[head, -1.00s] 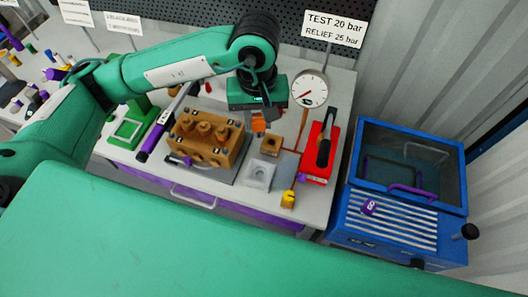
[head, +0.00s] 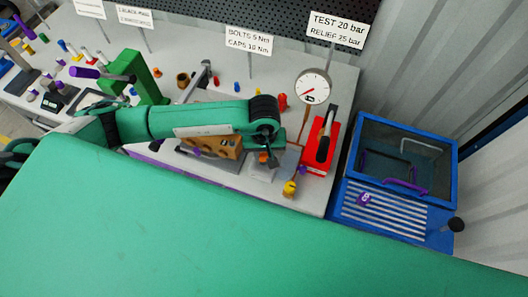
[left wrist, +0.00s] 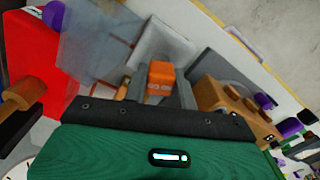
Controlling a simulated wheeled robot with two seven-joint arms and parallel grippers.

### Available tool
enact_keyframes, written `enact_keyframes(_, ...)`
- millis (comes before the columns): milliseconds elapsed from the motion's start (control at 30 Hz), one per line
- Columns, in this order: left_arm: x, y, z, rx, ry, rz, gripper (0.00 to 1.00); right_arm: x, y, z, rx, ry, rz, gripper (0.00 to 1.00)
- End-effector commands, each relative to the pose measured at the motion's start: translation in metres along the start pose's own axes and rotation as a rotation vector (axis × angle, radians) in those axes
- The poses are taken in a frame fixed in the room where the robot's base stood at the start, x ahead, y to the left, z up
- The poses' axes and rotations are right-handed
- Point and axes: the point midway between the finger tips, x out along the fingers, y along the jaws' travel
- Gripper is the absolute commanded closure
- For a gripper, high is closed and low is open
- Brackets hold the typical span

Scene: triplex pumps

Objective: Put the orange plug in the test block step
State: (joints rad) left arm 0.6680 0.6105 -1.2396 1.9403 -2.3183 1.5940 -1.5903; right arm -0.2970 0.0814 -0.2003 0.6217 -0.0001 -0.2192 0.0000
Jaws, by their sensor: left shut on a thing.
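The orange plug (left wrist: 161,75) is between the two grey fingers of my left gripper (left wrist: 160,88), which is shut on it. In the head view the left gripper (head: 264,158) is over the bench with a bit of the orange plug (head: 263,157) showing below the wrist. A pale grey block (head: 262,173) lies just below the plug in that view; a pale, recessed shape (left wrist: 163,42) shows beyond the plug in the left wrist view. The small brown block seen earlier near it is hidden by my arm. I cannot tell whether the plug touches anything. My right gripper is out of view.
A brown pump block (head: 222,148) stands left of the gripper, partly covered by my arm. A yellow item (head: 289,188) sits near the front edge. A blue bin (head: 400,160) stands beyond the bench.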

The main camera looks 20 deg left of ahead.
Motion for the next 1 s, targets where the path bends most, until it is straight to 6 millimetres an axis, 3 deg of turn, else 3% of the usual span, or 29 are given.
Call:
enact_keyframes(167, 0.017, 0.0, 0.0, 0.0, 0.001, -0.001, 0.97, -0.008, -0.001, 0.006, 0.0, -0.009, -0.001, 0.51)
enact_keyframes(567, 0.022, 0.0, -0.001, 0.001, 0.002, 0.0, 0.97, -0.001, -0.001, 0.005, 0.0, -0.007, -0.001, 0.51)
enact_keyframes(600, 0.02, 0.0, 0.0, 0.0, 0.001, 0.0, 0.65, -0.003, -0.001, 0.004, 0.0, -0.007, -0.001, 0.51)
enact_keyframes(667, 0.02, 0.0, 0.0, 0.0, 0.001, 0.0, 0.54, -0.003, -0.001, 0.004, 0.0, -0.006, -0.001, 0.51)
enact_keyframes(1000, 0.018, 0.0, 0.0, 0.0, 0.001, 0.0, 0.51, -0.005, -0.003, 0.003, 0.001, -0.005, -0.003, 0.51)
